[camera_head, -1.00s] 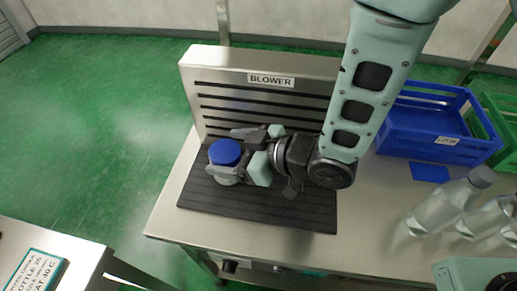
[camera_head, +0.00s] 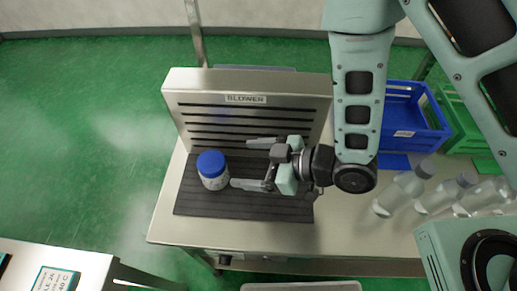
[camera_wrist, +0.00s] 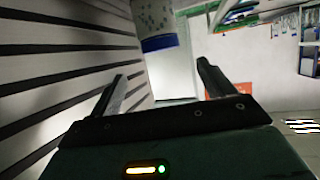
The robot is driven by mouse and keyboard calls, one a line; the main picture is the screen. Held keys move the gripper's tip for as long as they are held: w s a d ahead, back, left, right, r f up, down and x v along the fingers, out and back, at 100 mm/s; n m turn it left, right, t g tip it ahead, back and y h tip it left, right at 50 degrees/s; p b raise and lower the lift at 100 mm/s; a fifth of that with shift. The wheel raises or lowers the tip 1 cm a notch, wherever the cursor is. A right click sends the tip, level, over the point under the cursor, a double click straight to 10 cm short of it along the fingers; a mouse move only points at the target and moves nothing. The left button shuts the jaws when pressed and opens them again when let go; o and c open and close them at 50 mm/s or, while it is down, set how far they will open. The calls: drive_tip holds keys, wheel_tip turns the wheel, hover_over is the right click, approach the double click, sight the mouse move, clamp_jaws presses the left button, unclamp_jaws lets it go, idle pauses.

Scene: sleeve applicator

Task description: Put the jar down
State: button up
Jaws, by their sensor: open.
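The jar (camera_head: 212,171) is white with a blue lid and stands upright on the dark ribbed mat (camera_head: 245,203) in front of the blower (camera_head: 247,117). My gripper (camera_head: 240,163) is open and empty, to the right of the jar, with its fingertips pointing toward it and apart from it. In the wrist view the jar (camera_wrist: 156,24) shows at the top, beyond the two spread fingers of my gripper (camera_wrist: 163,72). The slotted face of the blower (camera_wrist: 60,70) fills the left of that view.
A blue crate (camera_head: 411,118) and a green crate (camera_head: 462,135) stand at the right. Several clear bottles (camera_head: 405,187) stand on the steel table (camera_head: 235,236) to the right of the mat. The mat's front part is clear.

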drive_tip(key=shift+p+v, duration=0.75)
drive_tip(key=shift+v, duration=0.15)
drive_tip(key=shift+a, duration=0.1)
